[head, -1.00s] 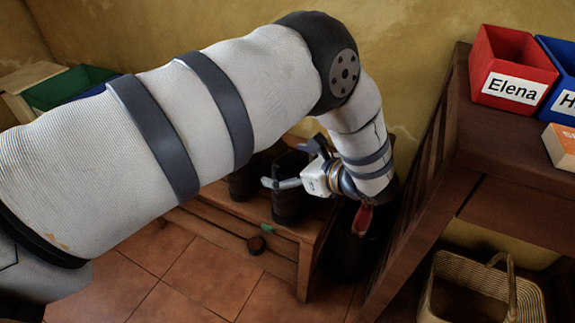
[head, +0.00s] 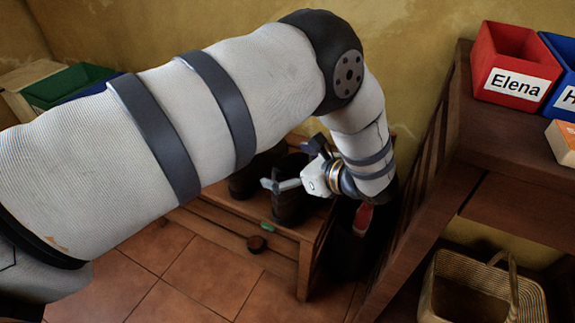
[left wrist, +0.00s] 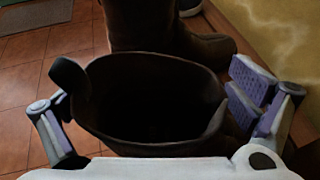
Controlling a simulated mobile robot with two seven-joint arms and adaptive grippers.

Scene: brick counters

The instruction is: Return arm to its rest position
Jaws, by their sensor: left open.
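My left arm reaches across the head view from the left and bends down to a low wooden bench. My left gripper (head: 297,168) is open, with its fingers around the top of a dark boot (head: 288,208) on the bench. In the left wrist view, the boot's open top (left wrist: 150,100) lies between the two spread fingers. I cannot tell whether they touch it. A second dark boot (head: 243,184) stands beyond it, partly hidden by my arm. My right gripper is not in view.
The bench (head: 285,245) is close below the gripper. A dark container (head: 350,250) with something red stands to its right. A wooden shelf (head: 455,195) further right bears the red Elena bin (head: 490,55), with a wicker basket (head: 440,300) below. Floor tiles lie clear in front.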

